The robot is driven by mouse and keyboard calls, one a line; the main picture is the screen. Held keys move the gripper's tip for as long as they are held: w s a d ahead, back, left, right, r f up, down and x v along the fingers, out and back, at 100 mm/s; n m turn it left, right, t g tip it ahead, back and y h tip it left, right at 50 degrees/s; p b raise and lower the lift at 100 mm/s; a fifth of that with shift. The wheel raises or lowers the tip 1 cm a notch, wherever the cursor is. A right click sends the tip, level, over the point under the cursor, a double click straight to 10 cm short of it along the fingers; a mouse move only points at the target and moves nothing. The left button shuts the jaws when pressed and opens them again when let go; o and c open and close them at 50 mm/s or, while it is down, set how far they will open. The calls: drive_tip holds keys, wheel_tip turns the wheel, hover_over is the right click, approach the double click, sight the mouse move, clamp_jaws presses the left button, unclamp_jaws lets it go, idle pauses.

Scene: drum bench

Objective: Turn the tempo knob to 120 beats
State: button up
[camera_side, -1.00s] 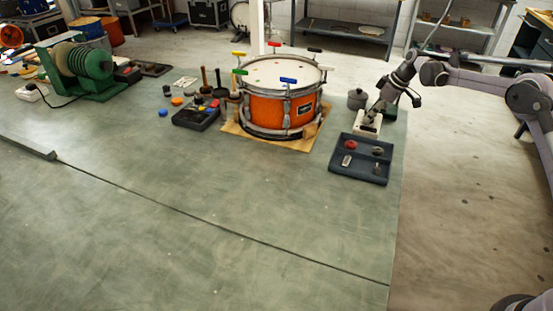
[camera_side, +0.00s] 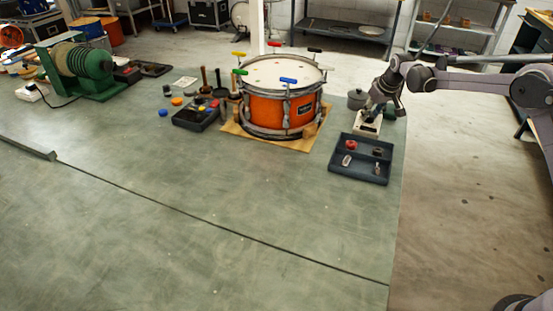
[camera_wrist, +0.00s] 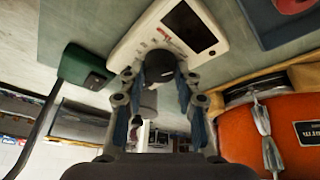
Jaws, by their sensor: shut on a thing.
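The metronome box (camera_wrist: 172,28) is cream with a dark screen in the wrist view. It also shows small and pale at the right of the bench in the side view (camera_side: 367,123). Its dark round tempo knob (camera_wrist: 160,66) sits between my fingertips. My gripper (camera_wrist: 158,82) is shut on the knob, with a finger on each side. In the side view my gripper (camera_side: 372,110) points down onto the box and hides the knob. The screen looks dark and no number can be read on it.
An orange drum (camera_side: 282,108) stands left of the box on a tan mat. A dark parts tray (camera_side: 345,171) lies in front of the box. A grey pot (camera_side: 356,98) stands just behind it. The bench's front area is clear.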

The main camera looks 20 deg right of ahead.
drive_tip(key=shift+m+h, duration=0.3)
drive_tip(key=shift+m, duration=0.4)
drive_tip(key=o, duration=1.1)
drive_tip(key=shift+o, duration=0.2)
drive_tip(key=v, duration=1.2)
drive_tip(key=shift+w+a, duration=0.15)
